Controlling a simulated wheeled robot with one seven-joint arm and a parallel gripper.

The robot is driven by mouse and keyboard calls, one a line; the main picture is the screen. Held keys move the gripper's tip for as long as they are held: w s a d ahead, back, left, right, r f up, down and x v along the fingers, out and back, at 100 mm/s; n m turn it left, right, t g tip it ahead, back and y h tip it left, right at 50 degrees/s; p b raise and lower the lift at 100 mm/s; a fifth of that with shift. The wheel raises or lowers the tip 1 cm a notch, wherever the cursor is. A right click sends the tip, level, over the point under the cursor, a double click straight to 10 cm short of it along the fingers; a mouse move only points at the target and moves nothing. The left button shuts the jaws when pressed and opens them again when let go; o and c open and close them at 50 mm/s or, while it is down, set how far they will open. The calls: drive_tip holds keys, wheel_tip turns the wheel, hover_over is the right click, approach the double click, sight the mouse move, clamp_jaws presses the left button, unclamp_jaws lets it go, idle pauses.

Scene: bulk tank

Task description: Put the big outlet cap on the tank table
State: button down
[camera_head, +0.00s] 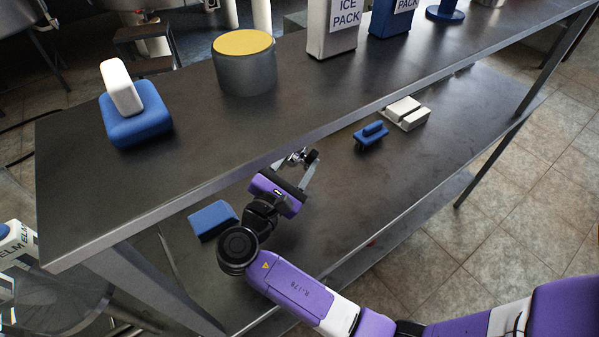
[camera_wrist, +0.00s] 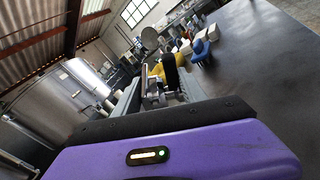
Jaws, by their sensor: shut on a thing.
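My gripper (camera_head: 301,168) is at the front edge of the long dark metal table (camera_head: 190,150), near the level of its top in the head view. Its fingers are shut on a small metal piece with a black part (camera_head: 304,156), partly hidden by the fingers. It also shows between the fingers in the wrist view (camera_wrist: 153,97). It may be the big outlet cap, but I cannot tell for certain. A large steel tank (camera_wrist: 52,105) stands at the left in the wrist view.
A blue block with a white block (camera_head: 121,88) on it, a grey drum with a yellow top (camera_head: 245,68) and ice packs (camera_head: 335,30) stand on the table top. The lower shelf (camera_head: 350,185) holds a blue block (camera_head: 212,220), a blue-handled tool (camera_head: 371,136) and a white piece (camera_head: 407,113).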

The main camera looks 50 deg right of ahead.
drive_tip(key=shift+f+b, duration=0.3)
drive_tip(key=shift+f, duration=1.85)
drive_tip(key=shift+f, duration=0.1)
drive_tip(key=c, duration=0.6)
unclamp_jaws()
drive_tip(key=shift+c, duration=0.2)
drive_tip(key=v, duration=1.2)
drive_tip(key=shift+b, duration=0.35)
